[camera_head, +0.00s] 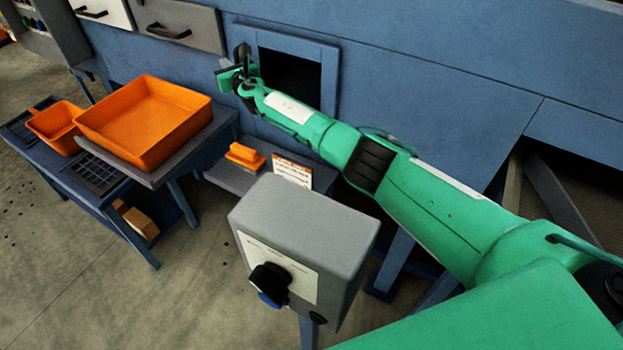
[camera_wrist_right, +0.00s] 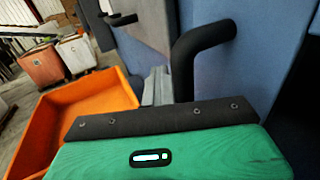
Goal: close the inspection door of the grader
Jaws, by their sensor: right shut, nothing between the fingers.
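The blue grader (camera_head: 440,85) fills the back of the head view. A dark square opening (camera_head: 288,77) shows in its front inside a blue frame, so the inspection door is not shut over it. In the right wrist view a bent black handle (camera_wrist_right: 203,42) stands out from a blue panel (camera_wrist_right: 255,65). My right gripper (camera_head: 232,72) is shut and empty at the left side of the opening, close to the handle. I cannot tell whether it touches the handle. My right forearm crosses the lower part of the opening and hides some of it. My left gripper is not in view.
A grey control box (camera_head: 303,225) with a black knob stands in front of the grader, below my arm. An orange tray (camera_head: 200,104) and a smaller orange bin (camera_head: 48,128) stand on the left table. Grey and white drawers (camera_head: 190,22) are at upper left.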

